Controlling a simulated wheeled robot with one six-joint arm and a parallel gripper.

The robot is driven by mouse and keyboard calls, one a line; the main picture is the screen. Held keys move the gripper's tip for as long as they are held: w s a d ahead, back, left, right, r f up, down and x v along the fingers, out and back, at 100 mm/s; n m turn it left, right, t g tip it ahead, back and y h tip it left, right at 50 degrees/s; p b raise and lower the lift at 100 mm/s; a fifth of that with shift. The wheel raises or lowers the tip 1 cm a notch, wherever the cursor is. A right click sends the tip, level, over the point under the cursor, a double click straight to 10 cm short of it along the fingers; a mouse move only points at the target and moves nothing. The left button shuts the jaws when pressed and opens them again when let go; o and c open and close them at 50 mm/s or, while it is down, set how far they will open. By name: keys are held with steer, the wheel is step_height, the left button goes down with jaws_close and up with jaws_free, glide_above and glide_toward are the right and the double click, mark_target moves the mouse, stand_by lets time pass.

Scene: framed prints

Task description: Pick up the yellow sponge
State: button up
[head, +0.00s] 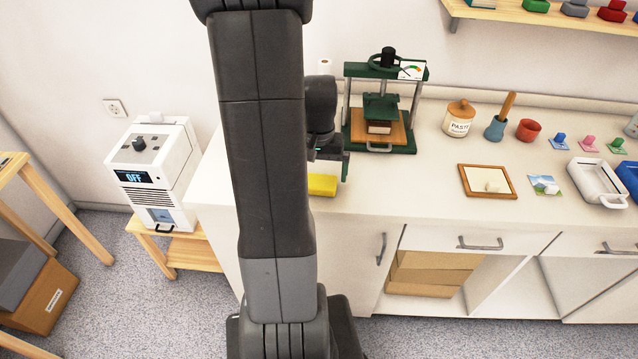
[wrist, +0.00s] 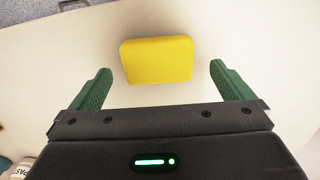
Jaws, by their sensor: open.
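The yellow sponge (head: 322,185) lies on the white counter in the head view, partly hidden behind my arm. In the wrist view the sponge (wrist: 157,60) lies flat, ahead of and between the two green fingers. My gripper (wrist: 160,82) is open and empty, with one finger on each side of the sponge and clear gaps to both. In the head view my gripper (head: 330,165) is just above and behind the sponge, mostly hidden by my arm. I cannot tell its exact height over the counter.
A green press (head: 383,105) stands on the counter (head: 420,190) behind and right of my gripper. A paste jar (head: 459,119), a blue mortar (head: 495,128) and a framed panel (head: 487,182) are farther right. A white machine (head: 155,165) stands left, on a low wooden stand.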

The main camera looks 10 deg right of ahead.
mark_target(320, 180)
steer(key=shift+d+f, duration=0.15)
steer(key=shift+f, duration=1.25)
steer(key=shift+c, duration=0.4)
steer(key=c, duration=0.9)
steer(key=shift+r, duration=0.15)
step_height(320, 180, up, 10)
steer(key=shift+f, duration=0.1)
